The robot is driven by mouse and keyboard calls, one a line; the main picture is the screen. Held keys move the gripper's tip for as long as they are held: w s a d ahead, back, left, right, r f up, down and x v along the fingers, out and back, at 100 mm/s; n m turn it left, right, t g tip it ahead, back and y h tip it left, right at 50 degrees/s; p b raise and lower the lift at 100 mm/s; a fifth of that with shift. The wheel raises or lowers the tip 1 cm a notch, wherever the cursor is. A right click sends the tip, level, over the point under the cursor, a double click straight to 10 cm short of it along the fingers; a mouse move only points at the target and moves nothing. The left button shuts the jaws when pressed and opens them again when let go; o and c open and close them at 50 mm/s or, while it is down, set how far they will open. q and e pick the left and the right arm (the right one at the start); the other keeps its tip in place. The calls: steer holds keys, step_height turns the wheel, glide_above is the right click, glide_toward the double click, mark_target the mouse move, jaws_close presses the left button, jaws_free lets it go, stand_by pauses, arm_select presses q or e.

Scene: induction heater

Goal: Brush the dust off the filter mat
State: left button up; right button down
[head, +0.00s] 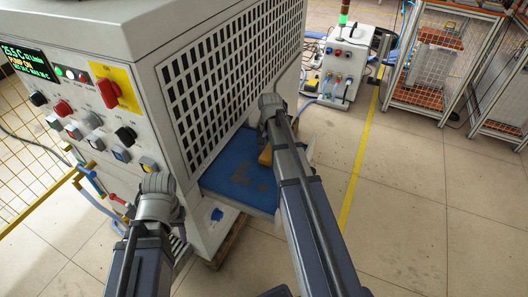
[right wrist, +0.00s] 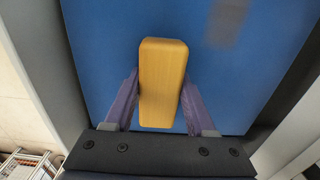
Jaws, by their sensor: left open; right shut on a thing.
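The blue filter mat (head: 225,182) lies flat on a shelf at the foot of the machine's grille. Grey dust patches (head: 245,176) show on it, and a faint dark smudge (right wrist: 227,22) shows in the right wrist view. My right gripper (head: 268,108) reaches over the mat. In the right wrist view it is shut on the yellow wooden brush (right wrist: 161,82), over the blue surface (right wrist: 110,50). The brush's underside is hidden, so I cannot tell whether it touches the mat. Part of the brush (head: 265,155) shows beside my right arm. My left gripper (head: 158,185) is away from the mat, before the control panel.
The white heater cabinet (head: 135,45) with its black grille (head: 235,80) stands directly behind the mat. Knobs and buttons (head: 95,120) are close to my left gripper. A small white unit (head: 345,62) and racks (head: 430,75) stand further back. The floor at right is clear.

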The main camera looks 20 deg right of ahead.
steer(key=shift+s+d, duration=0.15)
steer(key=shift+s, duration=0.05)
steer(key=shift+s+d+r, duration=0.1)
steer(key=shift+s+d, duration=1.1)
steer(key=shift+s, duration=0.1)
steer(key=shift+a, duration=0.1)
steer(key=shift+s+a, duration=0.65)
steer(key=shift+a, duration=0.1)
steer(key=shift+w+a, duration=0.45)
steer(key=shift+w, duration=0.2)
steer(key=shift+w+a, duration=0.45)
steer(key=shift+w, duration=0.15)
steer(key=shift+w+a, duration=0.2)
steer(key=shift+a, duration=0.05)
